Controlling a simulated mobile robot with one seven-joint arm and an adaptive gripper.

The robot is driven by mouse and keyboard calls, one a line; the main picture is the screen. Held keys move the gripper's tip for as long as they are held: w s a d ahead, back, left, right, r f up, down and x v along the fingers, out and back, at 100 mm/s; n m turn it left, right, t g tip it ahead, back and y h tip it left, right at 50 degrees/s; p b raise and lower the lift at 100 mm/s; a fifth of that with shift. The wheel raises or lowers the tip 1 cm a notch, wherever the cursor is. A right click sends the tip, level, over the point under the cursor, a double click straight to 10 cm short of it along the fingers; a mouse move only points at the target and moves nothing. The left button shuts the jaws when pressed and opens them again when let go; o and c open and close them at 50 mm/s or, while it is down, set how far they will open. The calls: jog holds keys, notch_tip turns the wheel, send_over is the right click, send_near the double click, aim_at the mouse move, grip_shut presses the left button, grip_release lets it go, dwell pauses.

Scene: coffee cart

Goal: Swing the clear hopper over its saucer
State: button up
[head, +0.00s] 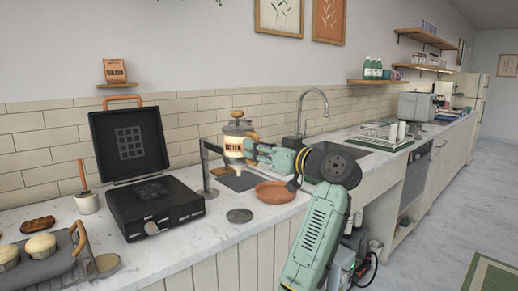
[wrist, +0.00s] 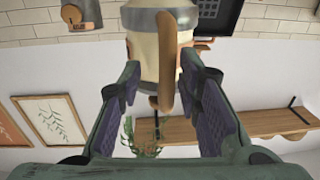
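The hopper (head: 236,132), a pale cylinder with a lettered band and tan handle, hangs from a dark post (head: 206,165) above a dark grey mat (head: 243,181). The terracotta saucer (head: 275,193) lies empty on the counter, to the right and nearer. My gripper (head: 252,150) is at the hopper's right side. In the wrist view, my gripper (wrist: 160,85) has its fingers apart on either side of the tan handle (wrist: 168,70), with gaps showing beside it. The hopper body (wrist: 145,45) is just beyond the fingertips. Its underside is hidden.
A black open-lidded press (head: 155,205) stands left of the post. A flat grey disc (head: 239,215) lies near the counter's front edge. A sink with a tall tap (head: 313,95) is to the right, behind my arm. Muffins and a tray (head: 45,268) are at far left.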

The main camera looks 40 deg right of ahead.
jog(key=s, duration=1.2)
jog(key=shift+d, duration=0.3)
jog(key=shift+s+f, duration=0.1)
